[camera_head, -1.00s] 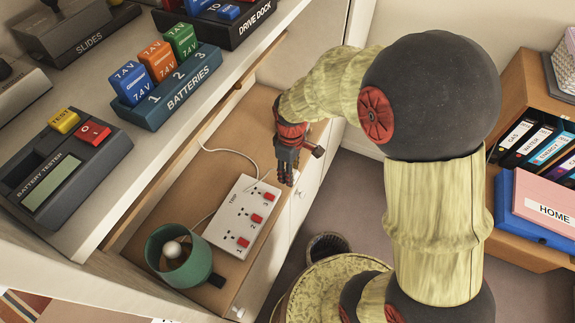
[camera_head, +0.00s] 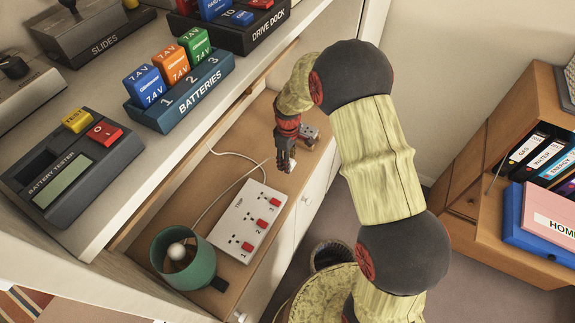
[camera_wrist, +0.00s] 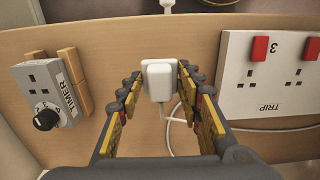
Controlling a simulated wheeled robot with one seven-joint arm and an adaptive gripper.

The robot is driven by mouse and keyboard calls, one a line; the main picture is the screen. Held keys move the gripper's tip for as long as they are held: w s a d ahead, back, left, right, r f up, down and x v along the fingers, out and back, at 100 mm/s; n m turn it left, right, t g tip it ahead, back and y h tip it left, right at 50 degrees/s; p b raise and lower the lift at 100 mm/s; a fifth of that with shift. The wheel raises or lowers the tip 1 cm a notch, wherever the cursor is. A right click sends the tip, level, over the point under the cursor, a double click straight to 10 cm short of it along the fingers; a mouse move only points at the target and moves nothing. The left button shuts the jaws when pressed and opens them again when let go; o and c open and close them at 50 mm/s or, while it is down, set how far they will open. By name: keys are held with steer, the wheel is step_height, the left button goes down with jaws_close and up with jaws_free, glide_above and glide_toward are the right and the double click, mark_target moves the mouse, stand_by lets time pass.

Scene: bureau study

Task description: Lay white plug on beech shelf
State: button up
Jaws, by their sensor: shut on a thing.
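The white plug (camera_wrist: 158,78) is between the fingertips of my gripper (camera_wrist: 160,82), which is shut on it, in the wrist view. A white cable shows just below the plug. The beech shelf (camera_wrist: 100,45) is the wooden surface beneath; I cannot tell whether the plug touches it. In the head view my gripper (camera_head: 285,160) points down over the far part of the beech shelf (camera_head: 238,135), beyond the trip socket strip. A small white bit of the plug (camera_head: 291,166) shows beside the fingers there.
The white trip strip (camera_head: 247,220) lies right of my gripper in the wrist view (camera_wrist: 262,90). A grey timer (camera_wrist: 47,92) is on the left. The desk edge (camera_head: 165,150) overhangs the shelf's left side.

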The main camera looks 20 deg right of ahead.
steer(key=shift+w+f, duration=0.35)
steer(key=shift+f, duration=1.5)
steer(key=shift+f, duration=0.25)
steer(key=o, duration=1.2)
steer(key=shift+r, duration=0.1)
steer(key=shift+c, duration=0.2)
steer(key=shift+r, duration=0.1)
step_height(320, 180, up, 12)
steer(key=shift+r, duration=0.1)
